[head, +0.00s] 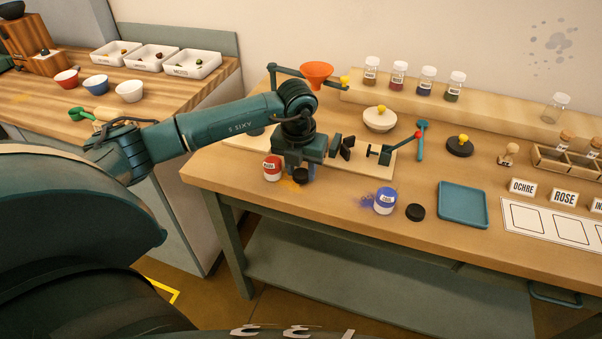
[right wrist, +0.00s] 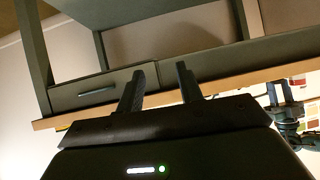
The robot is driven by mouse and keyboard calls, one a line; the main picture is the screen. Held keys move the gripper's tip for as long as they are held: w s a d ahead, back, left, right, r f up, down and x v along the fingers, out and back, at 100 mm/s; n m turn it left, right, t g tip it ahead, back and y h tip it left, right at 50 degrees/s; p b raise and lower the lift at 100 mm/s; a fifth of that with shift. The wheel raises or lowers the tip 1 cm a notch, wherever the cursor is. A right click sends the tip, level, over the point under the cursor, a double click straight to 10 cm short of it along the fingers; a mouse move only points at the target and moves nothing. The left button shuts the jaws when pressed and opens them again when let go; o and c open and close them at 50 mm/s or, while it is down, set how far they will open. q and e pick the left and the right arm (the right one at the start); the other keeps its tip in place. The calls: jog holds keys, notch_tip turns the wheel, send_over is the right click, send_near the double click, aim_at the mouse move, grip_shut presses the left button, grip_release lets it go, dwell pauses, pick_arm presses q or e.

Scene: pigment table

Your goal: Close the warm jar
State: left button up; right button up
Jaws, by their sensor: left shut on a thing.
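The warm jar (head: 271,169) is red with a white label and stands near the front left of the table in the head view. Its own black lid (head: 301,175) is off it, a little to its right, by orange powder. My left gripper (head: 300,170) points down just right of the red jar and is shut on the black lid. The fingertips are partly hidden by the dark gripper body, and I cannot tell the lid's height above the table. My right gripper (right wrist: 160,82) is open and empty in the right wrist view, facing the table's underside and a drawer.
A blue jar (head: 384,201) stands to the right by blue powder, with another black lid (head: 415,212) beside it. A teal tray (head: 463,204) lies farther right.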

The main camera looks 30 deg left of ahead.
aim_at(301, 174)
pick_arm(q)
notch_tip(301, 174, up, 8)
jog(key=shift+f+b, duration=0.1)
jog(key=shift+b, duration=0.35)
jog(key=shift+r, duration=0.45)
pick_arm(e)
jog(key=shift+a+r, duration=0.1)
jog(key=shift+a, duration=0.15)
